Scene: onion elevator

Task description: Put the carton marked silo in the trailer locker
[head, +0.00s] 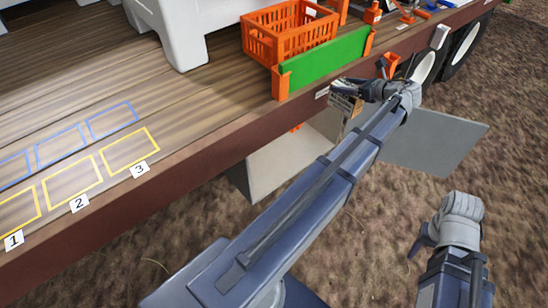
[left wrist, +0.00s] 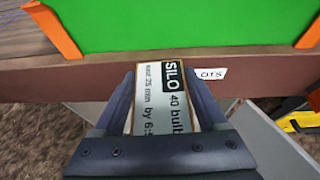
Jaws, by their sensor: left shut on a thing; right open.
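My left gripper (head: 362,97) is shut on the carton marked SILO (left wrist: 160,88), whose printed face shows in the left wrist view between the two fingers. In the head view the carton (head: 346,104) is small and partly covered by the gripper. It is held out by the trailer's side edge, near the green board. Below the edge, two grey panels that look like open locker doors stick out, one at left (head: 278,162) and one at right (head: 437,143). The locker's inside is mostly hidden by my left arm. My right gripper (head: 420,241) is open, low at the right, apart from the carton.
A green board (head: 325,62) between orange posts stands on the trailer's edge, with an orange crate (head: 290,35) behind it. Wheels (head: 465,45) are at upper right. A yellow object (left wrist: 302,121) shows at right in the left wrist view. Numbered outlined spots (head: 130,152) are bare.

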